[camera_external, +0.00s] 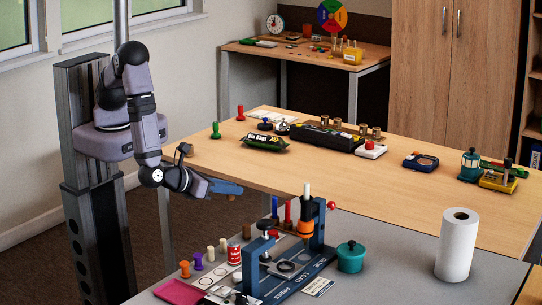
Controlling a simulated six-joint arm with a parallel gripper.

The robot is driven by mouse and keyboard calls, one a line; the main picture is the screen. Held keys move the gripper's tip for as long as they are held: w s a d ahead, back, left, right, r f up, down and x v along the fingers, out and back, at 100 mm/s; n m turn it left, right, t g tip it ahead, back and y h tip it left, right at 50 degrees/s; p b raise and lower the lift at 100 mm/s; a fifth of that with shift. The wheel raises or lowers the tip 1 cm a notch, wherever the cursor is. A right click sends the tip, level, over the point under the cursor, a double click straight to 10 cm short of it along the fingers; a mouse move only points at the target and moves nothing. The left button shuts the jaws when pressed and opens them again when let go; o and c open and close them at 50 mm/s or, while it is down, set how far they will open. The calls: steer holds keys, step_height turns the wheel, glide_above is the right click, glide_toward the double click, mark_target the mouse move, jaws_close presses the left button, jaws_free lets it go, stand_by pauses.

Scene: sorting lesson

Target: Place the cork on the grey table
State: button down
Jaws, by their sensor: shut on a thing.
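My gripper (226,188) reaches out sideways from the arm, its blue fingers above the gap at the left end of the wooden table. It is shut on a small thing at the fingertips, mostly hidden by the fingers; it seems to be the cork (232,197). The grey table (404,259) is in the foreground, lower than my gripper and to its right. A blue press stand (290,262) with pegs stands on its left part.
The wooden table (300,167) behind holds several objects.

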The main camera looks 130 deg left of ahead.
steer(key=w+d+m+t+h, duration=0.5)
steer(key=w+d+m+t, duration=0.1)
steer(key=m+t, duration=0.1)
steer(key=shift+w+r, duration=0.15)
steer(key=shift+r, duration=0.1)
steer(key=shift+m, duration=0.3)
steer(key=shift+f+p, duration=0.65)
steer(key=shift+f, duration=4.35)
steer(key=shift+f, duration=0.1)
steer(key=c, duration=2.1)
jaws_free()
steer(key=shift+o, duration=0.8)
